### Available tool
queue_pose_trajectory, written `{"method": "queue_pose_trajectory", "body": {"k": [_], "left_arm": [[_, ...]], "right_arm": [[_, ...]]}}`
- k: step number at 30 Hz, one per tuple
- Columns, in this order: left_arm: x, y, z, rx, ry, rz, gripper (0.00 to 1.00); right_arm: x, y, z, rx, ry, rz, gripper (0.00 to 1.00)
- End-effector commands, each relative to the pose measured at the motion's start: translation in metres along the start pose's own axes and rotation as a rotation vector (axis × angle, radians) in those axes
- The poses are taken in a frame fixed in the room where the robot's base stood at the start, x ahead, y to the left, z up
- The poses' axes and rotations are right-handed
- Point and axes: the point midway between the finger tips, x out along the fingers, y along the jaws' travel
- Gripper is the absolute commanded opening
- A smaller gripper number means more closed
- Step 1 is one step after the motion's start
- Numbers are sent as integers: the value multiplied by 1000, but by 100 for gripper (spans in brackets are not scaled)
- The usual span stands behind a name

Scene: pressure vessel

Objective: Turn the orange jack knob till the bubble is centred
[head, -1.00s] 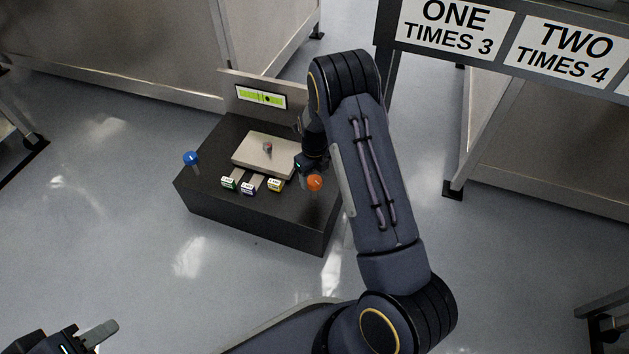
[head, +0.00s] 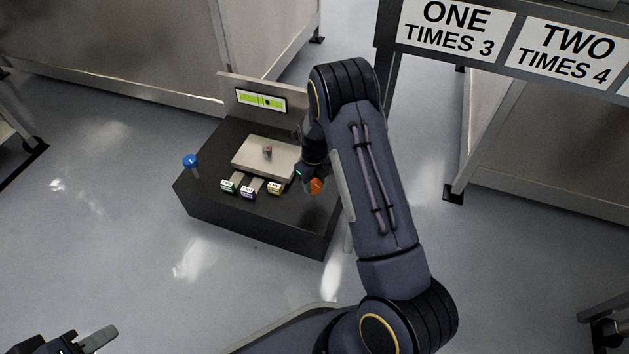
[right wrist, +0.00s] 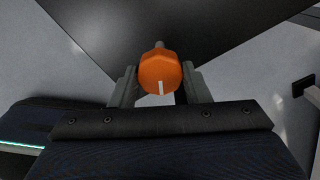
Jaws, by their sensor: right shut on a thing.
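The orange jack knob (head: 316,186) sits at the right front corner of the black block (head: 255,228). In the right wrist view the knob (right wrist: 160,73) shows a white mark pointing down toward my gripper. My right gripper (right wrist: 160,88) is shut on the knob, one finger on each side. In the head view my right gripper (head: 312,181) is partly hidden behind my arm. The green bubble level (head: 261,100) stands on the back panel; its dark bubble sits slightly right of its centre line. My left gripper (head: 98,338) is at the lower left, only partly in frame, away from everything.
A blue knob (head: 190,161) stands at the block's left corner. A pale plate (head: 262,157) with a small red-topped part lies on the block, with several small labelled blocks (head: 248,188) in front. Steel benches and signs (head: 452,30) stand behind. The floor around the block is clear.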

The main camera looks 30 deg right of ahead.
Motion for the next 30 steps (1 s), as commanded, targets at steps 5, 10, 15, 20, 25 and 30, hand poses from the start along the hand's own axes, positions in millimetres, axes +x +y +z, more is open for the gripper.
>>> {"method": "queue_pose_trajectory", "body": {"k": [5,10,15,20,25,30], "left_arm": [[-5,2,-3,0,0,0,36],[-12,5,-6,0,0,0,36],[-18,8,-9,0,0,0,36],[-22,10,-11,0,0,0,36],[-27,12,-13,0,0,0,36],[-30,14,-15,0,0,0,36]], "right_arm": [[-1,0,0,-76,2,0,20],[-2,0,0,-202,2,0,20],[-2,0,0,-359,2,1,20],[-2,0,-1,-511,2,1,20],[-1,0,-1,-673,3,1,20],[-1,0,-1,-833,2,1,20]]}}
